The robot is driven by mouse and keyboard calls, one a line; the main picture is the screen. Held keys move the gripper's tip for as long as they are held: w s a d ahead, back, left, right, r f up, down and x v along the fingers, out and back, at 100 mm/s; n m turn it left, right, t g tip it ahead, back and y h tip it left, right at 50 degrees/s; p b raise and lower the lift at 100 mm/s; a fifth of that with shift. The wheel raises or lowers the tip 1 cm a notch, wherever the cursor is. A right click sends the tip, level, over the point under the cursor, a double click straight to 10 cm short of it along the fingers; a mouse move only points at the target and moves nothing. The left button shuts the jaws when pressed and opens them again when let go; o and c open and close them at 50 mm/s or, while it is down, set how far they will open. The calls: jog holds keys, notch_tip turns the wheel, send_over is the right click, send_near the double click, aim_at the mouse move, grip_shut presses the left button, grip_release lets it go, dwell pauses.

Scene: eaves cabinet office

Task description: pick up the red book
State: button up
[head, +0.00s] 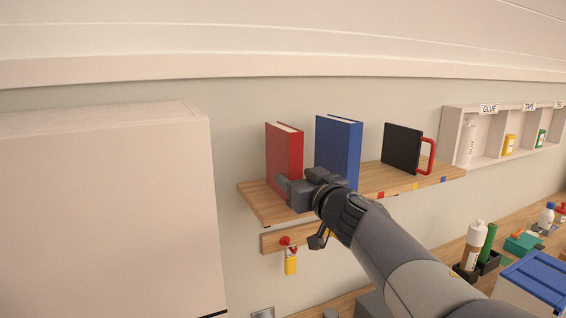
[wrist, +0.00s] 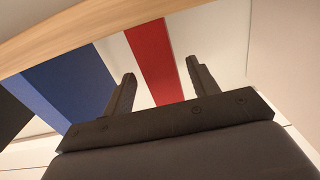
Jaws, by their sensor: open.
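The red book (head: 284,155) stands upright near the left end of the wooden shelf. My gripper (head: 292,183) is in front of its lower part in the head view and hides some of its base. In the wrist view, which looks upside down, the red book (wrist: 153,58) shows as a band between the two spread fingers of my gripper (wrist: 161,68). The gripper is open and holds nothing. I cannot tell how far the fingertips are from the spine, and no contact is clear.
A blue book (head: 338,148) stands just right of the red one, with a gap between. Further right is a dark panel-like object with a red handle (head: 403,148). The wooden shelf (head: 262,209) runs beneath. A white cabinet (head: 110,215) is left.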

jog(key=shift+x, duration=2.6)
jog(key=shift+a+f, duration=0.1)
jog(key=shift+f, duration=0.1)
grip_shut()
